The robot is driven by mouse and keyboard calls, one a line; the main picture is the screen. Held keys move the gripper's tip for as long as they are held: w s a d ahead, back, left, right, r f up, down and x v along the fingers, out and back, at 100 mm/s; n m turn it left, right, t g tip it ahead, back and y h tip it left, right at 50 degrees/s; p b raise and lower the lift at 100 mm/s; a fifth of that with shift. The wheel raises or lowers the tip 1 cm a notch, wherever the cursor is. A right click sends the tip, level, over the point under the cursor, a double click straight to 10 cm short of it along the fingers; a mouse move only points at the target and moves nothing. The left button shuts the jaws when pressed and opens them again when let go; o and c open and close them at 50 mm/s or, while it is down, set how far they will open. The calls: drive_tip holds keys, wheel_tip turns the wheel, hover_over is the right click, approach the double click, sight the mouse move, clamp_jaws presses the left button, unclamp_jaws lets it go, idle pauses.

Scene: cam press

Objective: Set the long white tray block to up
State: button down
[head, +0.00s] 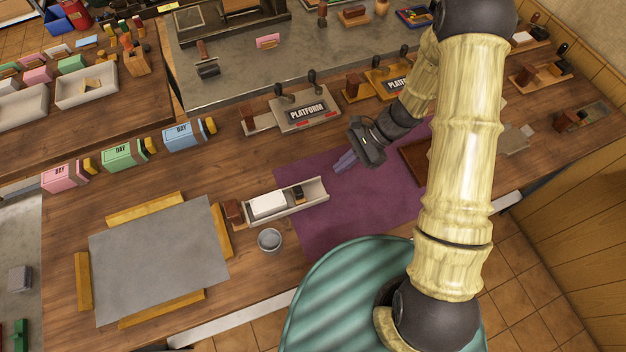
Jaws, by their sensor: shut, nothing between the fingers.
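A long white tray (316,193) lies on the wooden counter, its right end over the purple mat. A white block (268,205) fills its left part, and a small dark piece with a tan part (297,194) sits to the right of it inside the tray. A brown block (233,211) is at the tray's left end. My gripper (344,162) is shut and empty above the purple mat, up and to the right of the tray and apart from it. I cannot tell its exact height.
The purple mat (310,235) is mostly bare. A small grey cup (269,239) stands just below the tray. A grey sheet (160,260) with wooden bars lies left.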

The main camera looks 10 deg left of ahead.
sight(298, 194)
drive_tip(key=p+x, duration=0.1)
drive_tip(key=x, duration=0.5)
drive_tip(key=shift+s, duration=0.1)
drive_tip(key=s+a+p, duration=0.1)
drive_tip(key=a+p, duration=0.1)
drive_tip(key=a, duration=0.1)
drive_tip(key=shift+s, duration=0.35)
drive_tip(key=shift+s+a+f, duration=0.15)
drive_tip(key=shift+a, duration=0.15)
drive_tip(key=shift+a, duration=0.1)
